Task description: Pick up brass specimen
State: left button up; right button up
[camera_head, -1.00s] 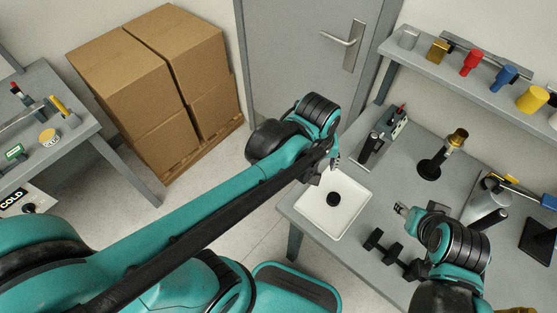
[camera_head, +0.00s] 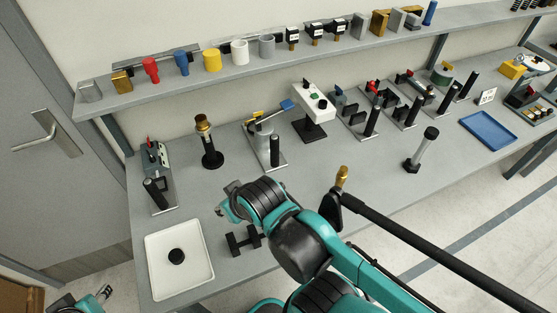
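I cannot tell for certain which brass-coloured piece is the brass specimen. A small upright brass-coloured piece (camera_head: 342,176) shows just above the black part of my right arm, and its base is hidden. A brass-coloured cap (camera_head: 203,122) tops a black stand (camera_head: 211,158) at the back left of the bench. My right gripper (camera_head: 226,199) is over the bench in front of that stand. Its fingertips look apart with nothing between them. My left gripper (camera_head: 104,293) is at the lower left edge, left of the white tray, and is too small to read.
The white tray (camera_head: 158,291) with a black disc (camera_head: 176,256) is at the bench's left front. A black dumbbell-shaped rest (camera_head: 244,241) lies beside it. Several devices line the back, including a white box (camera_head: 314,103). A blue tray (camera_head: 489,130) is at right. A shelf (camera_head: 110,101) runs above.

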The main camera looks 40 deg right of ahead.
aim_at(341, 176)
jog(key=l+z, duration=0.1)
jog(key=z, duration=0.3)
jog(key=l+z, duration=0.1)
jog(key=z, duration=0.3)
jog(key=l+z, duration=0.1)
jog(key=z, duration=0.3)
jog(key=j+z, duration=0.2)
jog(key=z, duration=0.7)
